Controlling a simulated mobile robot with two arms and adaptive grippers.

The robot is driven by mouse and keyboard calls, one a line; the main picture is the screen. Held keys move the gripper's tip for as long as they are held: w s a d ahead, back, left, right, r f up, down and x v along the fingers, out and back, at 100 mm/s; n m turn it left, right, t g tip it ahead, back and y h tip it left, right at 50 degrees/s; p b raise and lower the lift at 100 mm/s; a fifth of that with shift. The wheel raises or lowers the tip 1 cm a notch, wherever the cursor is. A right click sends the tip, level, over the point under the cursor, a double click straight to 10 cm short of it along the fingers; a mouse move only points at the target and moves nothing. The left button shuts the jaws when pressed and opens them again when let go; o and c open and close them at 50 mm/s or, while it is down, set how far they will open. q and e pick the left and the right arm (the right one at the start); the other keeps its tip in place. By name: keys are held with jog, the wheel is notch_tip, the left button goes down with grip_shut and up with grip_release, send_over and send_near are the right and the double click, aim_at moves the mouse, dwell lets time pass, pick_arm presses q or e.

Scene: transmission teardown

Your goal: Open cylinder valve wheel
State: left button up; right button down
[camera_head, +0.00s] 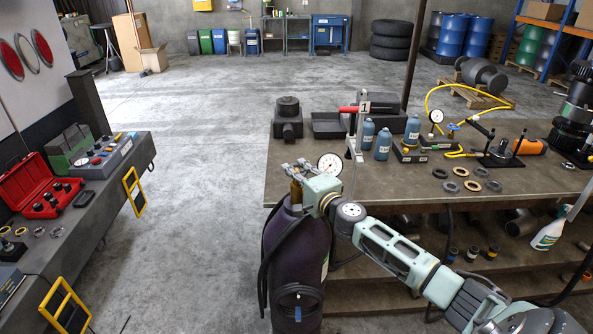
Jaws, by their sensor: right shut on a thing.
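A tall dark purple gas cylinder (296,250) stands upright on the floor at the left front corner of the workbench. A brass-coloured valve part (296,191) shows at its top. My right arm comes in from the lower right, and my right gripper (291,168) is at the cylinder's top, shut on the valve wheel. The wheel itself is mostly hidden by the fingers. A round white gauge (330,164) shows just beyond the gripper. My left gripper is not in view.
A black hose (266,245) hangs along the cylinder. The workbench (300,158) holds blue bottles (383,145), a red-handled press (352,125) and several rings. A left bench (115,165) carries a red case (38,185). The floor between the benches is clear.

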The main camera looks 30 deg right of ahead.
jog(key=shift+f+n+y, duration=0.25)
jog(key=shift+n+y, duration=0.35)
jog(key=shift+y, duration=0.7)
jog(key=c, duration=1.8)
grip_release()
jog(key=shift+r, duration=0.15)
jog(key=shift+s, duration=0.1)
jog(key=s, duration=0.8)
jog(key=s+d, duration=0.1)
jog(key=s, duration=0.2)
jog(key=shift+s, duration=0.4)
